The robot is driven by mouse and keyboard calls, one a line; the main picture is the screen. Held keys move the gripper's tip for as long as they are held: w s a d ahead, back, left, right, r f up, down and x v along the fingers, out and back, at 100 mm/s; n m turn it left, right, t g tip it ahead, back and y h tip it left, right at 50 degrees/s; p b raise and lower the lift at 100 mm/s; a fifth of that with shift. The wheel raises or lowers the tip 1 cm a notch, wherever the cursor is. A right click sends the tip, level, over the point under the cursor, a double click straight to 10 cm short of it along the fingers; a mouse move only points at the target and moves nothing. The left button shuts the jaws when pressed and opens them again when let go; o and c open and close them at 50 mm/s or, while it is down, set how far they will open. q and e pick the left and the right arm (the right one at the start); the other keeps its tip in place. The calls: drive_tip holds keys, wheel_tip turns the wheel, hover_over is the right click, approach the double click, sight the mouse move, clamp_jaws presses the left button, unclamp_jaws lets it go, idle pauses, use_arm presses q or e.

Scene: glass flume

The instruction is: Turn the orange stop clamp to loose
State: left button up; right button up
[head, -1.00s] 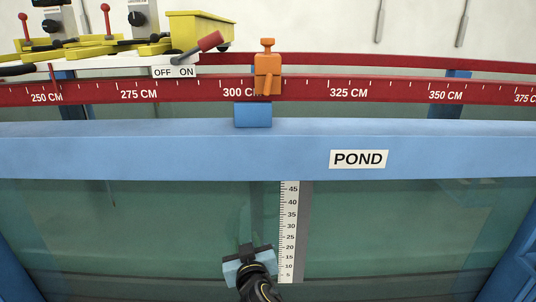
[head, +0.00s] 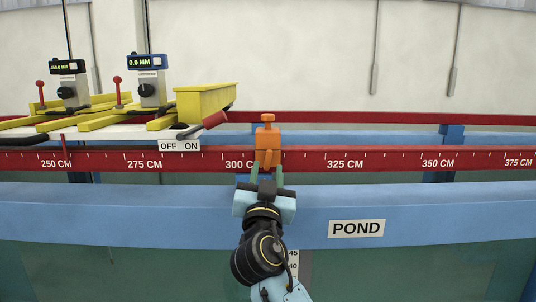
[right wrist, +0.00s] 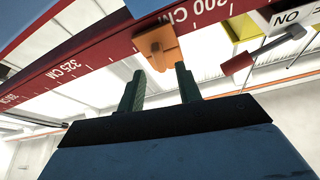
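The orange stop clamp (head: 267,138) sits on the red rail near the 300 CM mark, with a knob on top and a lever on its front. It also shows in the right wrist view (right wrist: 160,46), just beyond the fingertips. My right gripper (head: 267,170) is right in front of and slightly below the clamp. In the right wrist view my right gripper (right wrist: 160,78) is open, its two green fingers apart with nothing between them. Whether a fingertip touches the clamp I cannot tell. My left gripper is not in view.
The red scale rail (head: 400,160) runs across the flume behind the blue top beam (head: 440,208) with the POND label (head: 356,228). Left of the clamp are a red-handled lever (head: 208,123) by an OFF/ON plate, yellow carriages and a yellow box (head: 205,102). The rail right of the clamp is clear.

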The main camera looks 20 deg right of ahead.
sight(268, 161)
drive_tip(key=shift+p+x, duration=0.5)
drive_tip(key=shift+x, duration=1.45)
clamp_jaws()
